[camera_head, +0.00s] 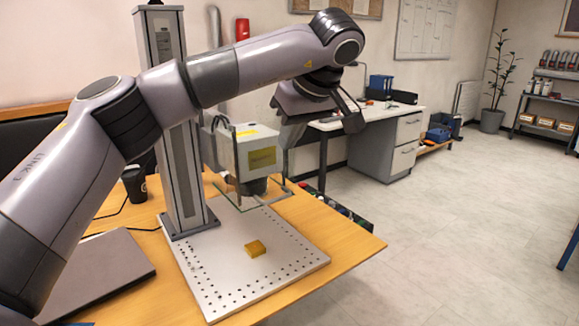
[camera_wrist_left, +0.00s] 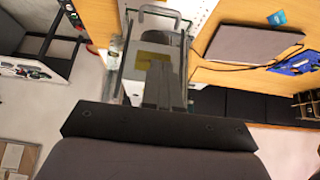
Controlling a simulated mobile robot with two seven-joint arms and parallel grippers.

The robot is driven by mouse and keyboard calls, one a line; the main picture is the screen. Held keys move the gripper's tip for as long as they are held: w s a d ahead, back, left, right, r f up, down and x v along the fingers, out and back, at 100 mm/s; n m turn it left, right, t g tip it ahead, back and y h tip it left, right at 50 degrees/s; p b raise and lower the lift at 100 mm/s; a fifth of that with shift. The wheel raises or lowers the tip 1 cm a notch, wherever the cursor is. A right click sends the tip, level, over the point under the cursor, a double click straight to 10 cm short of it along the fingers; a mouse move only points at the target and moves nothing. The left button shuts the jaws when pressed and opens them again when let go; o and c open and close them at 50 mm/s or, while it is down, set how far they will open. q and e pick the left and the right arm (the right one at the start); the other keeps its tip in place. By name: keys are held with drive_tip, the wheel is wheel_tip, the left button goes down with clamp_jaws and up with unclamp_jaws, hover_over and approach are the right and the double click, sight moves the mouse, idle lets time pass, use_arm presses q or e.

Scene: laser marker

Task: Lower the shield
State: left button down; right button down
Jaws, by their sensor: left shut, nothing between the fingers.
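The shield (camera_head: 227,194) is a clear, box-like screen around the lower part of the laser head (camera_head: 258,153). Its lower edge hangs above the white perforated plate (camera_head: 215,284), with a visible gap. In the left wrist view the shield (camera_wrist_left: 127,72) shows as a clear panel in front of the laser head. My left gripper (camera_wrist_left: 158,66) is shut and empty, its fingers pointing at the shield; I cannot tell whether they touch it. My right gripper is not in view.
The grey column (camera_head: 182,150) stands behind the plate. A closed laptop (camera_head: 105,271) and a black cup (camera_head: 134,184) are on the wooden table (camera_head: 345,245). The floor to the right is clear.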

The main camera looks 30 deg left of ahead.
sight(274, 167)
use_arm(q)
drive_tip(key=b+x, duration=0.1)
drive_tip(key=x, duration=0.8)
drive_tip(key=shift+a+f, duration=0.1)
drive_tip(key=shift+f, duration=0.3)
drive_tip(key=shift+s+d+f, duration=0.1)
drive_tip(key=shift+d+f, duration=0.15)
drive_tip(key=shift+f, duration=0.65)
drive_tip(key=shift+s+d+f, duration=0.1)
drive_tip(key=shift+d+f, duration=0.15)
drive_tip(key=shift+f, duration=0.7)
drive_tip(key=shift+w+f, duration=0.1)
